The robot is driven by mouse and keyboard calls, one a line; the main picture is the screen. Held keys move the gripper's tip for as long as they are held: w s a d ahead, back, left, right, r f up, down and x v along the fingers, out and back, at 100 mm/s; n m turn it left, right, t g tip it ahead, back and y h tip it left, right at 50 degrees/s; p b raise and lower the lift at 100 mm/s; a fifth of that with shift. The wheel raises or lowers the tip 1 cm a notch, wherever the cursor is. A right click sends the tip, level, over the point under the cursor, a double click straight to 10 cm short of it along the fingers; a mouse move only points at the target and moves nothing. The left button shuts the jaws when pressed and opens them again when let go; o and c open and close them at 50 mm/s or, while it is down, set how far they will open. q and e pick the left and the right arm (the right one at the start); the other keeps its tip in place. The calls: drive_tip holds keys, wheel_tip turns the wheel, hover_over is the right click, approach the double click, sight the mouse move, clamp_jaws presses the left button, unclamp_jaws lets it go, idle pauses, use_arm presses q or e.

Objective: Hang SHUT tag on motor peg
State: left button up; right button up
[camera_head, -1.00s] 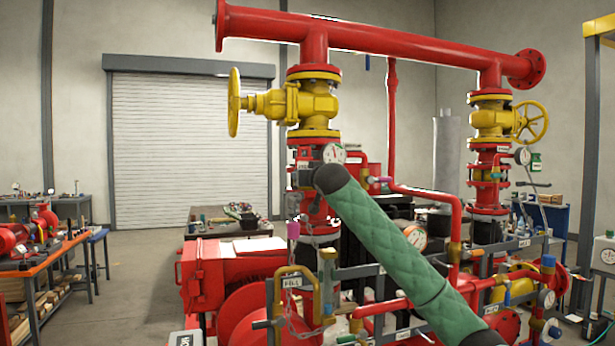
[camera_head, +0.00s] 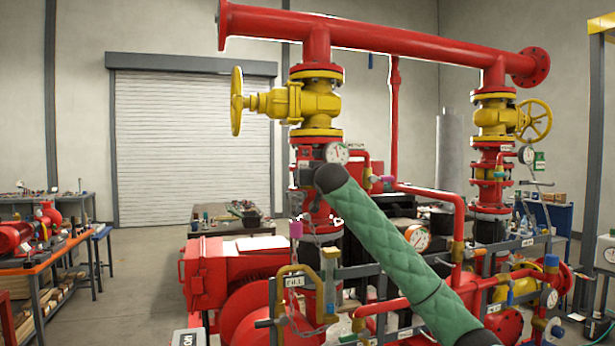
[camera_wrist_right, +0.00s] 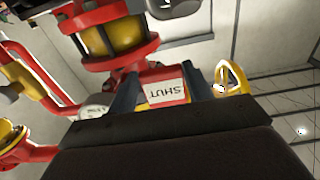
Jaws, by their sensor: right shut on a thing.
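The SHUT tag (camera_wrist_right: 166,88), a white label with a red border, sits between the two dark fingers of my right gripper (camera_wrist_right: 163,92) in the right wrist view. Its lettering appears upside down. The gripper is shut on it. In the head view my green-sleeved right arm reaches up to the red riser, below the left yellow valve (camera_head: 312,103). The sleeve's end largely hides the gripper there, and the tag cannot be made out for sure. A red motor-like housing (camera_head: 232,268) stands at lower left. I cannot identify the motor peg. My left gripper is not in view.
A gauge (camera_head: 336,153) sits close to the arm's end. A yellow bent pipe (camera_head: 290,271) with a FILL tag stands left of the arm. Red pipes and another yellow valve (camera_head: 495,117) are at right. Open floor lies left, beside an orange-edged workbench (camera_head: 50,262).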

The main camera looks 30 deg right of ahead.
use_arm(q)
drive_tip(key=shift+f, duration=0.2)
use_arm(e)
drive_tip(key=shift+w+d+f, duration=0.1)
drive_tip(key=shift+w+f, duration=0.05)
drive_tip(key=shift+f, duration=0.25)
idle(0.4)
drive_tip(key=o, duration=1)
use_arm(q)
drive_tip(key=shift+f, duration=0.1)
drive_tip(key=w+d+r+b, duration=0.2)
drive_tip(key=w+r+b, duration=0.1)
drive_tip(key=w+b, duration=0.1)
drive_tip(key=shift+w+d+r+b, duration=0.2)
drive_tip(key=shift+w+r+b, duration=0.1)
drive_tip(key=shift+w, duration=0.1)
use_arm(e)
drive_tip(key=shift+v, duration=3.9)
